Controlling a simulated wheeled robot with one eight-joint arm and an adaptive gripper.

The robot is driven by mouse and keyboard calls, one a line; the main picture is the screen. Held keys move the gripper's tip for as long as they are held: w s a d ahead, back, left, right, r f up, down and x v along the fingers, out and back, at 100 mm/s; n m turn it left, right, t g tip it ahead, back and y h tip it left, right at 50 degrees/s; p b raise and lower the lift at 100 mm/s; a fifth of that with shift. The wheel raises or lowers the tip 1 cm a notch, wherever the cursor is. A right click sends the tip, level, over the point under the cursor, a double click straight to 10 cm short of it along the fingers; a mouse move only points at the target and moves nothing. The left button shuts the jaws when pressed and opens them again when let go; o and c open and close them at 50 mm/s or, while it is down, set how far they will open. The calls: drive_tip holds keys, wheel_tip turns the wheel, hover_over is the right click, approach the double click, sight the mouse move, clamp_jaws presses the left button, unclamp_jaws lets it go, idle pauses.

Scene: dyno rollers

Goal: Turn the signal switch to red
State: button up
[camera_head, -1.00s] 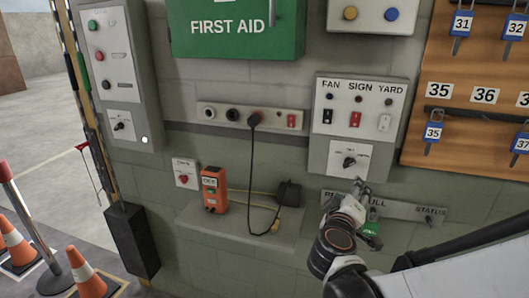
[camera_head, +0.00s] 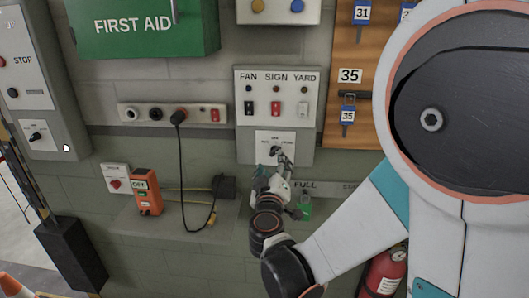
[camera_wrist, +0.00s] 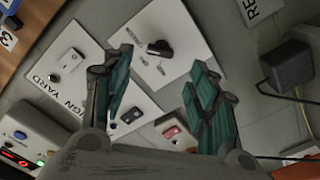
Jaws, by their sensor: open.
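A white plate (camera_head: 262,138) with a black rotary knob (camera_head: 276,149) sits low on the grey FAN/SIGN/YARD panel. Its small print is too blurred to read, so I cannot confirm it is the signal switch. My gripper (camera_head: 276,167) is just below and in front of the knob. In the wrist view my gripper (camera_wrist: 162,60) is open and empty, its two teal fingers apart. The knob (camera_wrist: 158,48) shows between and slightly beyond the fingertips, apart from them. Another black rotary knob (camera_head: 36,137) is on the left STOP panel.
Rocker switches (camera_head: 276,108) sit above the plate. A socket strip (camera_head: 133,113) with a hanging black cable is to the left. An orange control box (camera_head: 146,191) and black adapter (camera_head: 224,187) are lower left. A key board (camera_head: 345,110) is to the right.

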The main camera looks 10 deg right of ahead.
sight(275, 153)
drive_tip(key=x, duration=0.7)
drive_tip(key=shift+w+d+b, duration=0.1)
drive_tip(key=shift+w+b, duration=0.2)
drive_tip(key=shift+b, duration=0.1)
drive_tip(key=c, duration=1.1)
